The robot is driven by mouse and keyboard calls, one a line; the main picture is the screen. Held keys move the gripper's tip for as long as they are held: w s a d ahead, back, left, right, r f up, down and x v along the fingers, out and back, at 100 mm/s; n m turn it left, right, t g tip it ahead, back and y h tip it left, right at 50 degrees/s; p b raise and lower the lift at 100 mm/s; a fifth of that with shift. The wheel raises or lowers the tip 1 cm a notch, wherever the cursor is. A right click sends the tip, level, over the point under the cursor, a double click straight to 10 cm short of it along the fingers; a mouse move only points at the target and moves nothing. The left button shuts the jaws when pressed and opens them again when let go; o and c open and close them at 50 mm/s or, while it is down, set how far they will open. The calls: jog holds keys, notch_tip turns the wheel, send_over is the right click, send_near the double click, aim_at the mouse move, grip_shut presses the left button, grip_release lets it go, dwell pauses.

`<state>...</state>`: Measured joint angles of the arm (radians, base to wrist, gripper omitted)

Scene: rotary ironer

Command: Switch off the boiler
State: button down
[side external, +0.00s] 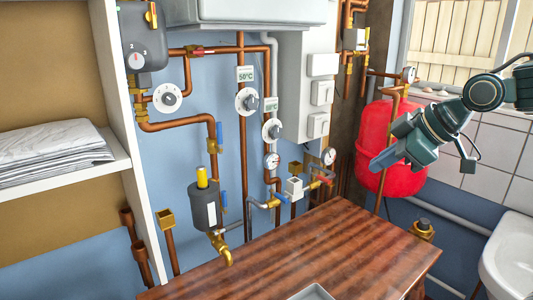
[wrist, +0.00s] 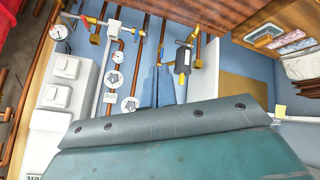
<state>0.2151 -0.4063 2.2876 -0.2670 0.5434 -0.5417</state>
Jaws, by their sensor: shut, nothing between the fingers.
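A white wall box (side external: 250,12), possibly the boiler, is cut off at the top of the side view. Below it, a pale panel (side external: 297,75) carries white rocker switches: an upper (side external: 322,64), a middle (side external: 322,92) and a lower one (side external: 317,124). Two switches also show in the wrist view, one here (wrist: 67,67) and one beside it (wrist: 54,96). Their on or off positions are too small to tell. My gripper (side external: 380,163) is shut and empty, right of the panel, in front of the red tank, apart from the switches. In the wrist view its teal body covers the bottom.
A red tank (side external: 378,140) stands behind my gripper. Copper pipes with dial thermostats (side external: 247,101), gauges (side external: 328,156) and valves run along the blue wall. A wooden table (side external: 300,250) lies below, mostly clear. A sink (side external: 510,258) is at right, folded linen (side external: 50,150) at left.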

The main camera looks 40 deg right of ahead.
aim_at(330, 92)
jog(key=w+d+r+n+t+y, duration=0.1)
jog(key=w+d+n+t, duration=0.25)
jog(key=w+d, duration=0.4)
jog(key=w+d+r+n+t+y, duration=0.15)
jog(key=w+d+n, duration=0.25)
jog(key=w, duration=0.7)
jog(key=w+d+n+t+h, duration=0.1)
jog(key=w+d+n+t, duration=0.1)
jog(key=d, duration=0.8)
jog(key=w+d+f+n+t+h, duration=0.1)
jog(key=d+t, duration=0.3)
jog(key=d, duration=0.6)
jog(key=shift+w+d+f+n+h, duration=0.25)
jog(key=shift+w+n+h, duration=0.3)
jog(key=shift+w+h, duration=0.15)
jog(key=shift+w, duration=0.1)
jog(key=shift+w+r, duration=0.25)
jog(key=shift+w, duration=1.95)
jog(key=shift+w+r, duration=0.3)
jog(key=shift+w, duration=1.95)
jog(key=shift+w+r, duration=0.25)
jog(key=shift+w, duration=2.1)
jog(key=shift+r, duration=0.1)
